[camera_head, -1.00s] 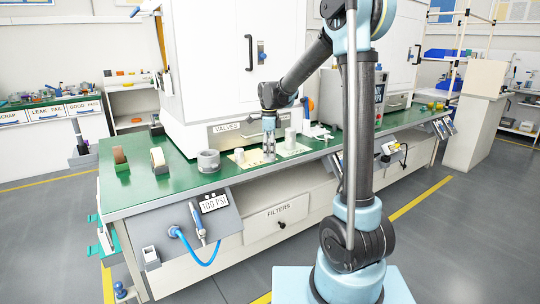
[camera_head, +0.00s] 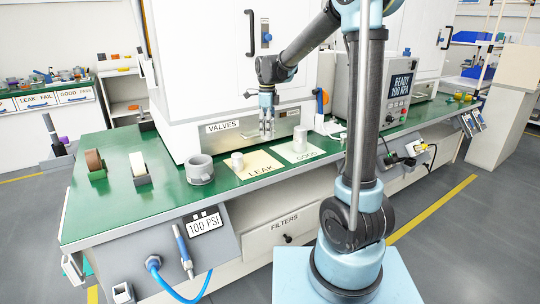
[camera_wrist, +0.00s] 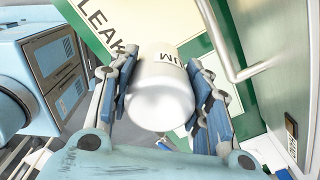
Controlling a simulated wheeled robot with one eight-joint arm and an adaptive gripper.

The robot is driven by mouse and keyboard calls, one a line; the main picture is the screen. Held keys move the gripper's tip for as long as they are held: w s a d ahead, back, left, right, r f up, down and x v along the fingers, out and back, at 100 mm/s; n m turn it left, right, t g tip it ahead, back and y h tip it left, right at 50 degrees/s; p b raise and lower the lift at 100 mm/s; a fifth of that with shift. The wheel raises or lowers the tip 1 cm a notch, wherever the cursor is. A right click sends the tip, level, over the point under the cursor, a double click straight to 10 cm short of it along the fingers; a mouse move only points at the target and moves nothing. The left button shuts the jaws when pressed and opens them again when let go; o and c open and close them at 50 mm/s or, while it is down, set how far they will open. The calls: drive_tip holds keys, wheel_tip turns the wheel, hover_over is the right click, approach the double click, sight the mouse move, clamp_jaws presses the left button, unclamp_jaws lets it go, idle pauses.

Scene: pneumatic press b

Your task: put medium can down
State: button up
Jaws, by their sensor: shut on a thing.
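My gripper (camera_head: 267,130) hangs over the green bench, above the gap between the LEAK mat (camera_head: 262,173) and the GOOD mat (camera_head: 310,154). In the wrist view its two fingers (camera_wrist: 160,98) are shut on the sides of a white can (camera_wrist: 162,103), which has dark lettering with an M near its edge. This can is hard to make out in the head view. A small white can (camera_head: 237,160) stands on the LEAK mat, and a taller white can (camera_head: 300,141) stands on the GOOD mat.
The white press housing with the VALVES drawer (camera_head: 235,128) is right behind. A control box (camera_head: 385,90) stands to the right.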

drive_tip(key=shift+w+f, duration=0.15)
drive_tip(key=shift+w, duration=0.1)
drive_tip(key=shift+w+d+f, duration=0.1)
drive_tip(key=shift+f, duration=2.35)
drive_tip(key=shift+w+d+f, duration=0.1)
drive_tip(key=shift+f, duration=2.3)
drive_tip(key=o, duration=1.5)
